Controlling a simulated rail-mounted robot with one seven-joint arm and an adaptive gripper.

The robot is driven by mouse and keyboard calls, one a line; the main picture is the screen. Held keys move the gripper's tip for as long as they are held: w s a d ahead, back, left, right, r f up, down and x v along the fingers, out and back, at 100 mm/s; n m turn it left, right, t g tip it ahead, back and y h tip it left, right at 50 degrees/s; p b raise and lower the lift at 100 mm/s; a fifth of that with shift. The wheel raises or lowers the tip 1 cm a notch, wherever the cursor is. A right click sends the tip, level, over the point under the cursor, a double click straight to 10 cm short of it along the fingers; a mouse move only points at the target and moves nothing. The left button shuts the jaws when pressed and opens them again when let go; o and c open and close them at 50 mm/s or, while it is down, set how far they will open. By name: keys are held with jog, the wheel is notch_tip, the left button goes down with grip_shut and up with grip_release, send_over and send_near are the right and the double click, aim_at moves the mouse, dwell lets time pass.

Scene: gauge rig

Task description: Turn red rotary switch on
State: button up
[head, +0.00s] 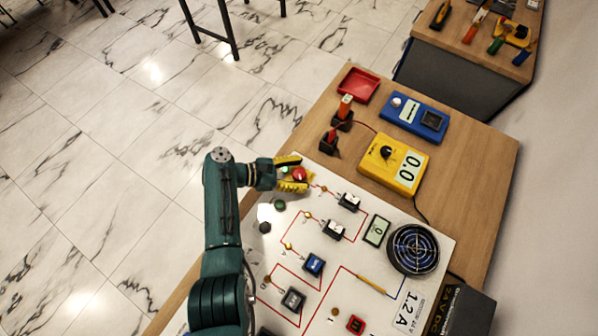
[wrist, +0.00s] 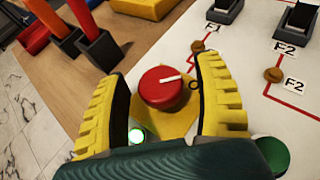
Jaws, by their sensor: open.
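The red rotary switch (wrist: 163,88) is a round red knob with a white pointer line, on a yellow plate (wrist: 180,122) on the white panel. In the wrist view its pointer points right and slightly up, towards a circle mark. The knob also shows in the head view (head: 299,174), at the panel's upper left corner. My gripper (wrist: 160,75) is open, with one yellow ribbed finger on each side of the knob. Gaps show between the fingers and the knob. In the head view my gripper (head: 303,174) reaches in from the left. A small lamp (wrist: 136,136) near the knob glows green-white.
A green button (wrist: 271,152) is close to the right finger. Black rocker switches (head: 348,202), a small display (head: 376,230) and a round fan (head: 413,249) are on the panel. Probes in black holders (head: 343,118), a yellow meter (head: 393,163) and a red tray (head: 359,85) stand beyond it.

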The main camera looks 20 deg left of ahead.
jog(key=v, duration=1.2)
